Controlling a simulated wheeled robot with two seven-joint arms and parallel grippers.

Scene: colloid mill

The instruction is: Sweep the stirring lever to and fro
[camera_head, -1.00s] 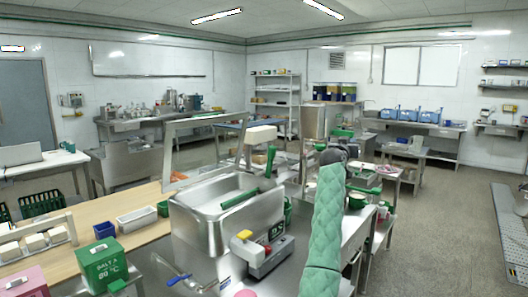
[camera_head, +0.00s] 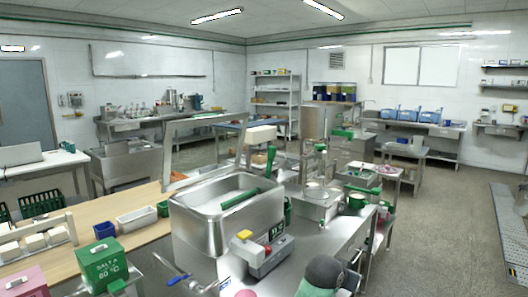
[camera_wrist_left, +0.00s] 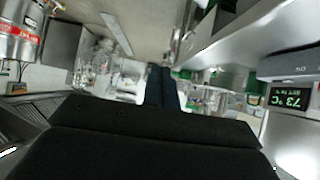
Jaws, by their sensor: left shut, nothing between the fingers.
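A stainless tub (camera_head: 205,232) stands near the middle of the head view, with a green bar (camera_head: 240,198) lying across its inside. An upright green handle (camera_head: 270,160) rises behind the tub, beside a pale block (camera_head: 262,134). I cannot tell for sure which of these green parts is the stirring lever. My left gripper (camera_wrist_left: 162,88) shows in the left wrist view as dark fingers pressed together, with nothing between them. No lever contact shows there. I cannot make out my left gripper in the head view. My right gripper is not in view.

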